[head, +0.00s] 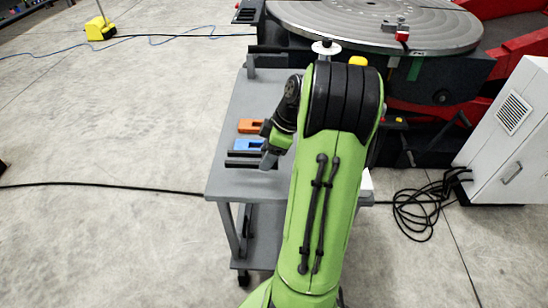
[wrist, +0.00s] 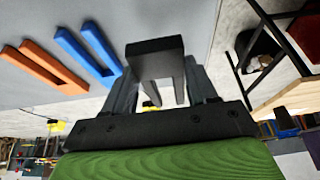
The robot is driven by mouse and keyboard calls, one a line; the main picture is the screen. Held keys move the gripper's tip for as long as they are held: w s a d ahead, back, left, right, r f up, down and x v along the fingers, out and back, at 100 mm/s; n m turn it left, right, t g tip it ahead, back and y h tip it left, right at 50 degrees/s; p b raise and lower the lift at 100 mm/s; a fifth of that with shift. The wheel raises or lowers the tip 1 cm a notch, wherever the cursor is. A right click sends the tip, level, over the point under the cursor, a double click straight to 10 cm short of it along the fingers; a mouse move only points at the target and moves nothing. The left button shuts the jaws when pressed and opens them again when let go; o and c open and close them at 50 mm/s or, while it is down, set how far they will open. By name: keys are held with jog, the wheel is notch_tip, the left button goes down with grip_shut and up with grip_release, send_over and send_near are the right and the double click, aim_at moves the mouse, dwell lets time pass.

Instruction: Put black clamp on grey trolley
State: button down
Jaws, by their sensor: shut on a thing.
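The black clamp (head: 244,163) is a U-shaped piece at the near end of the grey trolley (head: 250,184), beside the blue clamp (head: 248,146). My gripper (head: 269,157) is shut on it from the right side. In the wrist view the black clamp (wrist: 155,48) sits between the two fingers, its closed end toward the trolley top (wrist: 110,14). I cannot tell whether it touches the top or is just above it. My arm hides the right part of the trolley.
An orange clamp (head: 250,126) lies beyond the blue one. A round metal positioner table (head: 380,22) stands behind the trolley. A white cabinet (head: 508,135) and coiled black cable (head: 420,213) are at right. The floor at left is mostly open, crossed by cables.

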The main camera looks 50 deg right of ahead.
aim_at(269, 175)
notch_tip(269, 175, down, 5)
jog(key=shift+f+b, duration=0.2)
jog(key=shift+b, duration=0.6)
jog(key=shift+r, duration=0.15)
jog(key=shift+c, duration=1.6)
grip_release()
